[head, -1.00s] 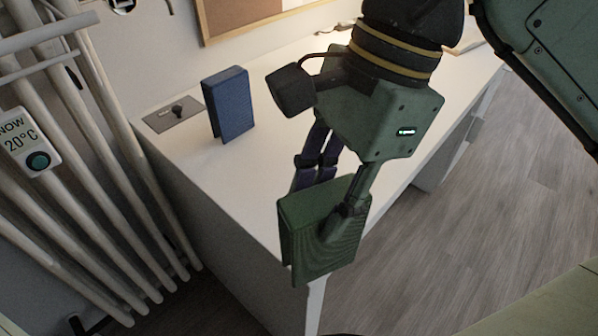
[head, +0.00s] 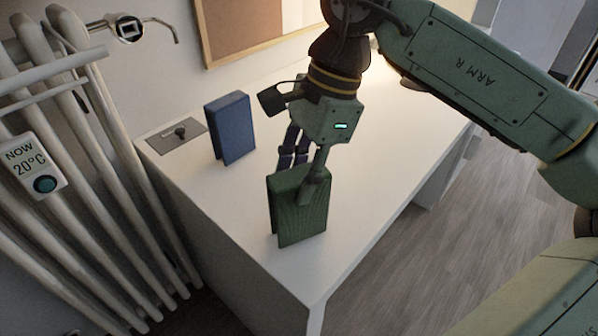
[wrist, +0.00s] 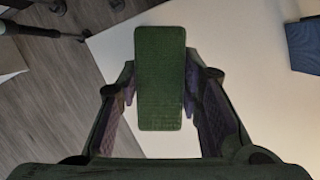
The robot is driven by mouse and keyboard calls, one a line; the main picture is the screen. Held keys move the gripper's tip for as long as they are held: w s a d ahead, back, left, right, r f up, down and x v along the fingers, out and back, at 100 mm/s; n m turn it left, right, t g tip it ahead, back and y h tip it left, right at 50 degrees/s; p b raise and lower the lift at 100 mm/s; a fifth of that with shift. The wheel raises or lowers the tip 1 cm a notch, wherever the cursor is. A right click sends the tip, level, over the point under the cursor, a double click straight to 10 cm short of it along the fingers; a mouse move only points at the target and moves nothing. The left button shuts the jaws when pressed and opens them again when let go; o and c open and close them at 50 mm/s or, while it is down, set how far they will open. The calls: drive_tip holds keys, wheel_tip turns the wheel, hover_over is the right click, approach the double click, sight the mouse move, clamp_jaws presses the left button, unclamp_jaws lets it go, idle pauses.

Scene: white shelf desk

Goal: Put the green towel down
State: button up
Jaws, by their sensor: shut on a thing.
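The green towel (head: 298,218) is a folded, upright block in the head view, over the near part of the white desk. My gripper (head: 302,178) is above it with its fingers shut on the towel's two sides. In the wrist view the towel (wrist: 160,80) shows end-on between the two fingertips (wrist: 160,88), with the desk's edge below it. I cannot tell whether the towel's bottom touches the desk top.
The white desk top (head: 370,190) is clear around the towel. A blue folded block (head: 232,128) stands behind it to the left, also in the wrist view (wrist: 302,45). A grey plate with a black knob (head: 178,134) lies at the back left. A radiator (head: 75,170) stands left of the desk.

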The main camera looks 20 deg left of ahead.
drive_tip(key=shift+f, duration=0.15)
drive_tip(key=o, duration=0.9)
drive_tip(key=v, duration=1.2)
drive_tip(key=shift+r, duration=0.2)
